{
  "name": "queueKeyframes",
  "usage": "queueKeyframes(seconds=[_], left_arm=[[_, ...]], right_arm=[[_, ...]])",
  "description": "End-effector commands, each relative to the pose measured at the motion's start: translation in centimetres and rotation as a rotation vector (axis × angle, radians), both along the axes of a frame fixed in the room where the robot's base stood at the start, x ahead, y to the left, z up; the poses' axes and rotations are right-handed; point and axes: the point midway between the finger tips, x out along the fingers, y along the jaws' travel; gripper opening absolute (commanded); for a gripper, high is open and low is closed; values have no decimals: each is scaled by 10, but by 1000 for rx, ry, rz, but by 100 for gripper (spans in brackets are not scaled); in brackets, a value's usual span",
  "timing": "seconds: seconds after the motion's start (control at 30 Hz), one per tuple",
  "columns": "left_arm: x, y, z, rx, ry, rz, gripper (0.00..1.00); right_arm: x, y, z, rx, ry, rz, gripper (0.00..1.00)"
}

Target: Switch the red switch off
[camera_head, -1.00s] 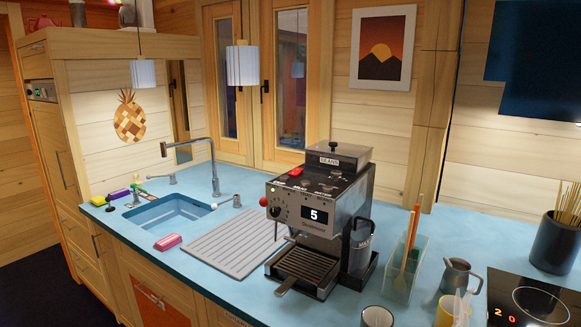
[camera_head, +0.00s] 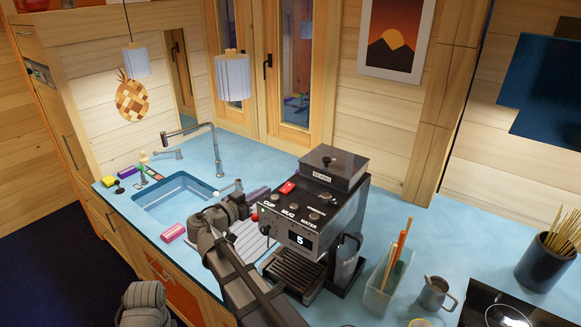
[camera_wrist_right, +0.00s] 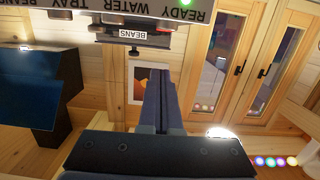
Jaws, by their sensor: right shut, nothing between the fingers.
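The red switch (camera_head: 287,188) is on the sloping top panel of the dark coffee machine (camera_head: 318,215), near its left edge. Its tilt is too small to read. My right arm comes in from the bottom, and my right gripper (camera_head: 258,194) is at the machine's left side, left of the switch and apart from it. In the right wrist view its two fingers (camera_wrist_right: 160,95) are shut together and empty. The machine's label panel (camera_wrist_right: 130,15) shows upside down at the top there, with a green light lit; the switch is not visible. My left gripper's fingers are out of frame.
A sink (camera_head: 175,200) and a pink sponge (camera_head: 173,233) lie left of my right arm. A clear holder with utensils (camera_head: 388,268) and a metal jug (camera_head: 433,292) stand right of the machine. Two pendant lamps (camera_head: 232,78) hang above the counter.

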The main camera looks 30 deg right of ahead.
Motion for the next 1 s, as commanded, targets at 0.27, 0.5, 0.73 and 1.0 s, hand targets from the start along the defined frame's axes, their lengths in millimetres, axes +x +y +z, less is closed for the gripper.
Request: queueKeyframes(seconds=[0.27, 0.5, 0.73, 1.0], left_arm=[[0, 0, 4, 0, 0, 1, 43], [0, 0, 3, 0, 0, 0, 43], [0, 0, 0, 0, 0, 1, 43], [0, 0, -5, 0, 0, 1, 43]], right_arm=[[3, -2, 10, -16, -35, 0, 0], [4, -6, 9, -14, -33, -1, 0], [18, -38, 5, -15, -32, -5, 0], [40, -90, 0, -14, -31, -5, 0]])
